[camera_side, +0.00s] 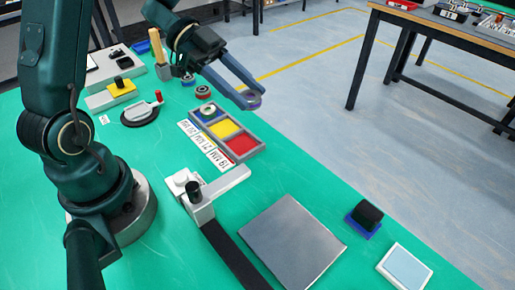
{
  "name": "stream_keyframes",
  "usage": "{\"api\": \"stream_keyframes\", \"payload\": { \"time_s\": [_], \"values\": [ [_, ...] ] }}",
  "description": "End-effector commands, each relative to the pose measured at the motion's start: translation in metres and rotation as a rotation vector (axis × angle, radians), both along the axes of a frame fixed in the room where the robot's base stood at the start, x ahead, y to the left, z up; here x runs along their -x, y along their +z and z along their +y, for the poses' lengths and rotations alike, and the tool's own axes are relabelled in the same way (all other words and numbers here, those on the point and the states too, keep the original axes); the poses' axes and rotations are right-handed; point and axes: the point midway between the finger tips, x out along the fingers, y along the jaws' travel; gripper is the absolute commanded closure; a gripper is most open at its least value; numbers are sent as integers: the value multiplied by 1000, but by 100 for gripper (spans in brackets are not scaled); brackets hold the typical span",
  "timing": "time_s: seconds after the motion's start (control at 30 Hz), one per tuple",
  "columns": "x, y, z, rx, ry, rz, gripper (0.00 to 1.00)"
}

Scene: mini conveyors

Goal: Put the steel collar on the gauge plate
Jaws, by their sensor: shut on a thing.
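My gripper (247,98) is at the upper middle, shut on a small dark grey-violet ring, which I take to be the steel collar (253,102). The ring is held in the air behind and to the right of a grey tray. That tray (251,154) has blue, yellow and red compartments with a white strip of size labels (205,146) along its left side. A pale ring (208,110) lies in the blue compartment. A flat grey square plate (292,241) lies bare at the lower middle; I cannot tell for sure which thing is the gauge plate.
Two small rings (203,91) (187,79) stand behind the tray. A grey fixture with a black knob (194,190) and dark belt (232,256) is left of the plate. A black block (369,215) and a pale-blue pad (406,267) lie right. Green table is clear between.

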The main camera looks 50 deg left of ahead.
Motion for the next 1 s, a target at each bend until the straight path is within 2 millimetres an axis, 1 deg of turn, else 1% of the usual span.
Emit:
{"api": "stream_keyframes", "payload": {
  "time_s": [0.03, 0.1, 0.2, 0.33, 0.57, 0.67, 0.9, 1.0],
  "values": [
    [3, 0, -13, -1, -124, 0, 100],
    [10, -1, -28, 1, -286, 2, 100],
    [19, -4, -47, 0, -482, 4, 100],
    [25, -10, -65, 1, -629, 2, 100],
    [33, -19, -88, 2, -692, 4, 100],
    [39, -29, -104, 3, -694, 5, 100],
    [53, -61, -155, 2, -693, 6, 100],
    [58, -73, -172, 1, -690, 5, 100]
  ]
}}
